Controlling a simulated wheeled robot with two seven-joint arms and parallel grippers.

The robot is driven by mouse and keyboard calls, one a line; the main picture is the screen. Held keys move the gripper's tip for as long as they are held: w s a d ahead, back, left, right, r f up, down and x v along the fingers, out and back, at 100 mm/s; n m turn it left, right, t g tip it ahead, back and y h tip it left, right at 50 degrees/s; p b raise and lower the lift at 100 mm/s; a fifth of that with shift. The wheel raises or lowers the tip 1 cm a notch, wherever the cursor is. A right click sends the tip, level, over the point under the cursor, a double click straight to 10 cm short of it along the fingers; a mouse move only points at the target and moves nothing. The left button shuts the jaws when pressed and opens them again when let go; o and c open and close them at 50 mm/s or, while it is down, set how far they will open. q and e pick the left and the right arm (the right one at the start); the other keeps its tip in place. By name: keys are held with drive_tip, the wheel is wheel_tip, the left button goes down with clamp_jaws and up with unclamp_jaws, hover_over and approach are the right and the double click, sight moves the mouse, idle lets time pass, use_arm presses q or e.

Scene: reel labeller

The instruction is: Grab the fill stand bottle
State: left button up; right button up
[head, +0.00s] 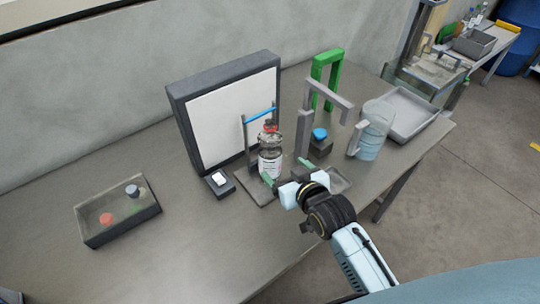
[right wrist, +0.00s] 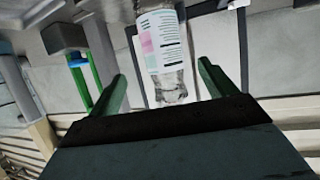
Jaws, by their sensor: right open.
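The fill stand bottle (head: 270,158) is clear with a white label and a reddish top. It stands upright on the base of the fill stand (head: 247,136), a grey frame with a blue crossbar. My right gripper (head: 286,172) is open at the near side of the bottle, its green fingers pointing toward it. In the right wrist view the labelled bottle (right wrist: 163,48) shows between the two spread fingers (right wrist: 162,82), with a gap on each side. I cannot tell how deep it sits between them. My left gripper is not in view.
A white panel in a dark frame (head: 225,120) stands behind the bottle. Right of it are a grey post stand with a blue-topped block (head: 320,134), a clear jug (head: 374,130) and a grey tray (head: 408,115). A bin with caps (head: 120,212) is left. The front-left table is clear.

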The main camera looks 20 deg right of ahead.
sight(277, 162)
drive_tip(key=x, duration=0.3)
drive_tip(key=shift+w, duration=0.15)
drive_tip(key=shift+a+r+x, duration=0.15)
drive_tip(key=shift+x, duration=1.15)
drive_tip(key=shift+a+r+x, duration=0.1)
drive_tip(key=shift+a+x, duration=0.05)
drive_tip(key=shift+x, duration=1.2)
drive_tip(key=c, duration=1)
